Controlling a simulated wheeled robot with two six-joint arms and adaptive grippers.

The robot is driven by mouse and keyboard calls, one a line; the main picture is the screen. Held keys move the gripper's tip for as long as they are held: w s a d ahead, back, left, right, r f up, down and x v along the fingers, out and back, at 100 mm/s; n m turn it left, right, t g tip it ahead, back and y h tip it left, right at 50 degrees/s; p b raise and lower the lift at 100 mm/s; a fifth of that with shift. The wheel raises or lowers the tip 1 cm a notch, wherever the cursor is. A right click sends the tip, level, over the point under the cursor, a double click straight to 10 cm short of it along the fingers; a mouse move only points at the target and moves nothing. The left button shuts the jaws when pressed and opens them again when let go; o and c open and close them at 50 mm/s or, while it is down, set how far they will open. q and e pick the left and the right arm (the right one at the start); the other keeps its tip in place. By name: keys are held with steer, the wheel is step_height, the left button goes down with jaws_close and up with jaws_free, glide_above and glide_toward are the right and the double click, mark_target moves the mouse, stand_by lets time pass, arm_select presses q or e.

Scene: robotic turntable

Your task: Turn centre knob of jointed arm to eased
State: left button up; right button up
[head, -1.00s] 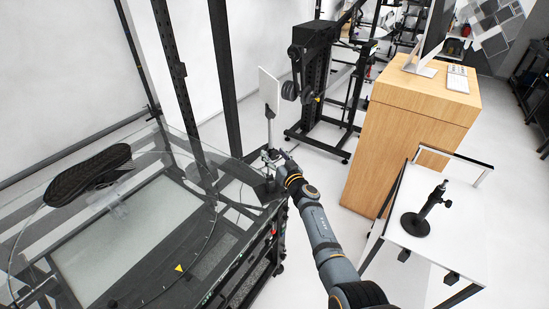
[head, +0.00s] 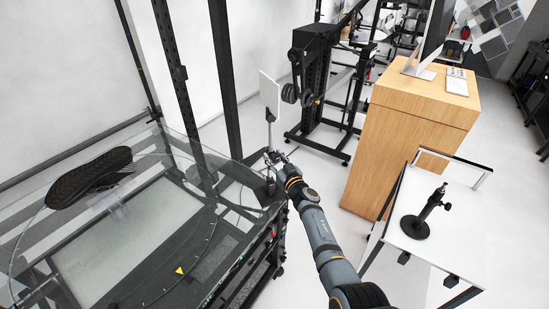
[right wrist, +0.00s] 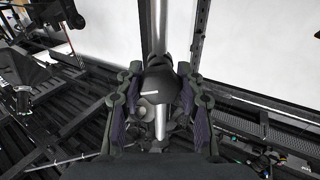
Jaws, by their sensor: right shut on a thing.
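The jointed arm (head: 270,135) stands upright at the far right corner of the turntable frame, with a white panel (head: 270,93) at its top. My right gripper (head: 273,160) is at its middle joint. In the right wrist view, a dark centre knob (right wrist: 158,86) with a white mark lies between the two fingers of my right gripper (right wrist: 160,108), which is shut on it. A bright metal rod (right wrist: 159,25) of the jointed arm runs above and below the knob. The fingers partly hide the joint. My left gripper is not in view.
The glass turntable (head: 160,235) carries a dark shoe sole (head: 88,178) at left. A black upright post (head: 225,85) stands close behind the jointed arm. A wooden cabinet (head: 410,150) and a white side table (head: 455,235) with a black stand (head: 420,220) are at right.

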steer(key=n, duration=0.4)
steer(key=shift+n+p, duration=0.3)
steer(key=shift+n, duration=0.1)
stand_by(0.5)
steer(key=o, duration=1.2)
steer(key=v, duration=1.2)
